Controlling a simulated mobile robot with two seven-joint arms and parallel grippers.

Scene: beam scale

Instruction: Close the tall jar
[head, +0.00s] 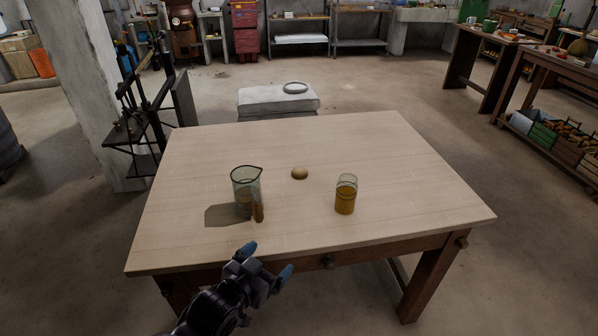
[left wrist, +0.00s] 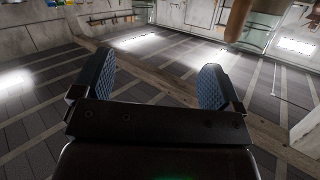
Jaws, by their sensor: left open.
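A tall glass vessel with a pouring lip (head: 246,183) stands upright at the left middle of the table; its top looks open. A small brown upright piece (head: 258,213) is at its front right; I cannot tell whether they touch. A smaller glass jar with amber contents (head: 346,196) stands to the right. A round tan knob-like piece (head: 300,173) lies between and behind them. My left gripper (head: 265,262) is open and empty at the table's front edge, apart from all of these. Its open fingers (left wrist: 156,82) also show in the left wrist view. My right gripper is out of view.
The wooden table (head: 400,160) is otherwise clear, with wide free room at the back and right. A padded grey bench (head: 278,101) with a ring-shaped item (head: 295,87) stands behind it. A dark metal stand (head: 140,125) is at the left beside a pillar.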

